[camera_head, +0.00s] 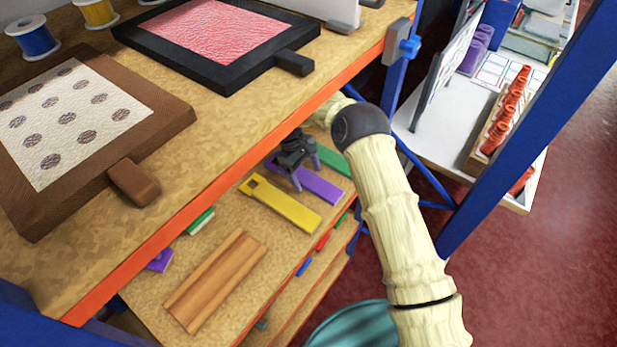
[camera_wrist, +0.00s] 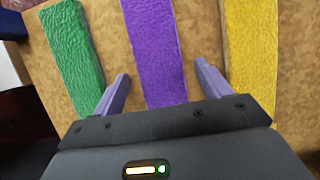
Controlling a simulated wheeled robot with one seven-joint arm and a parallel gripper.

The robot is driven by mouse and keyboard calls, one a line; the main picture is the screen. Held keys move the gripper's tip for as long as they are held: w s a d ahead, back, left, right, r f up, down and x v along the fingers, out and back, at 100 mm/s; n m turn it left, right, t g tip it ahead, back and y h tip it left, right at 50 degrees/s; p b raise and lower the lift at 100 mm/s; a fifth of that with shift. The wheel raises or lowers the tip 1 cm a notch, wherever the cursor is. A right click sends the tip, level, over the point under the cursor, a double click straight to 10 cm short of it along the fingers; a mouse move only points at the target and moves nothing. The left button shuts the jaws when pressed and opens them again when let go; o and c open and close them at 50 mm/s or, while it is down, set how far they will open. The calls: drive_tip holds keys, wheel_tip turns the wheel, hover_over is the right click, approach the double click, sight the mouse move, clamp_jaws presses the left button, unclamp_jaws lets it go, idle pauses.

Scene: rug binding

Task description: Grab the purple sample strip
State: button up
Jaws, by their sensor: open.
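The purple sample strip (camera_head: 316,185) lies flat on the lower shelf, between a yellow strip and a green strip. In the wrist view the purple strip (camera_wrist: 152,48) runs up from between my gripper's fingers, and its near end is hidden by the gripper body. My gripper (camera_wrist: 163,90) is open, with one finger on each side of the strip. I see bare shelf between each finger and the strip. In the head view my gripper (camera_head: 301,178) is over the purple strip and hides part of it. Whether the fingertips touch the shelf I cannot tell.
The yellow strip (camera_wrist: 250,45) and green strip (camera_wrist: 72,55) lie close on either side. A grooved wooden block (camera_head: 216,280) lies on the same shelf (camera_head: 180,245). The upper shelf's orange edge (camera_head: 195,212) overhangs, and a blue post (camera_head: 535,110) stands right of my arm.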

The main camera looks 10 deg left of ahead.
sight(307, 177)
drive_tip(key=shift+f, duration=0.15)
drive_tip(key=shift+c, duration=0.5)
drive_tip(key=c, duration=1)
wheel_tip(307, 177, up, 10)
drive_tip(key=shift+b, duration=1.05)
